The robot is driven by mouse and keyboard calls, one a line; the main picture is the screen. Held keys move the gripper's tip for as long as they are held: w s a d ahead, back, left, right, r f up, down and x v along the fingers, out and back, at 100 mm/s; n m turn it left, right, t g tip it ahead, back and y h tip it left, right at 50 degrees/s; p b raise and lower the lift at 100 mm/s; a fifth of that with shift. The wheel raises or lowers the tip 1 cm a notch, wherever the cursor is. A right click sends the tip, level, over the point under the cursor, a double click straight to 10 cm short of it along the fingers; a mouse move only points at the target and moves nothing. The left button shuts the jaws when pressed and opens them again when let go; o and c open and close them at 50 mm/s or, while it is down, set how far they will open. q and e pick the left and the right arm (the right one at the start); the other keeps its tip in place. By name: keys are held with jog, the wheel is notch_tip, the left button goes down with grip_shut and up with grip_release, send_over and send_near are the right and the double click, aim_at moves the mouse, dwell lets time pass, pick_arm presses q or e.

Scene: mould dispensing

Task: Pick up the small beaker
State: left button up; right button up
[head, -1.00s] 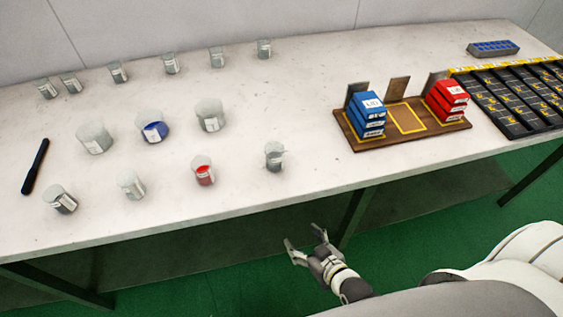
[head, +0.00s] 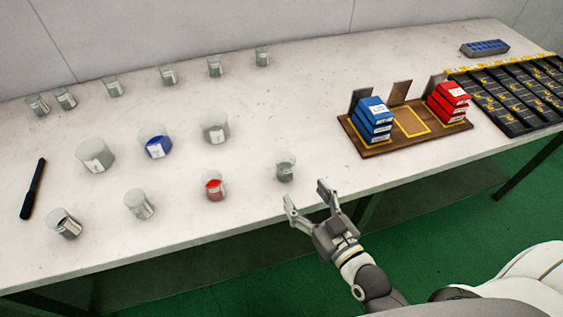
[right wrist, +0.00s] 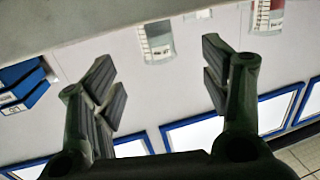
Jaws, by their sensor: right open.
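Several small clear beakers stand upright in the front row on the white table (head: 240,110). The rightmost beaker (head: 285,166) looks colourless, and a beaker with red contents (head: 214,187) stands to its left. My right gripper (head: 307,196) is open and empty at the front table edge, just in front of the rightmost beaker and apart from it. In the right wrist view a labelled clear beaker (right wrist: 157,42) shows beyond the gap between the open fingers (right wrist: 161,68). The red beaker (right wrist: 266,16) is partly cut off there. My left gripper is not in view.
Larger beakers, one with blue contents (head: 156,141), stand behind the front row. Small beakers line the back. A wooden rack (head: 390,147) with blue boxes (head: 374,120) and red boxes (head: 448,104) stands to the right. A black marker (head: 33,189) lies left.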

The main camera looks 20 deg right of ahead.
aim_at(290, 173)
jog(key=shift+w+a+r, duration=0.1)
jog(key=shift+w+a, duration=0.05)
jog(key=shift+w, duration=0.4)
jog(key=shift+w+a+r, duration=0.1)
jog(key=shift+w+a, duration=0.05)
jog(key=shift+w, duration=0.2)
jog(key=shift+x, duration=1.25)
jog(key=x, duration=0.2)
jog(key=p+x, duration=0.1)
jog(key=x, duration=0.1)
jog(key=shift+w+d, duration=0.15)
jog(key=shift+d, duration=0.15)
jog(key=shift+w+a+f, duration=0.15)
jog(key=shift+w+f, duration=0.15)
jog(key=shift+w, duration=0.25)
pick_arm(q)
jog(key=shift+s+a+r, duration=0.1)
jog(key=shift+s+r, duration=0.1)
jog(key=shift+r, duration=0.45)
pick_arm(e)
jog(key=shift+c, duration=0.4)
jog(key=c, duration=1)
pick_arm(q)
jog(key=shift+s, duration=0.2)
pick_arm(e)
jog(key=shift+c, duration=0.3)
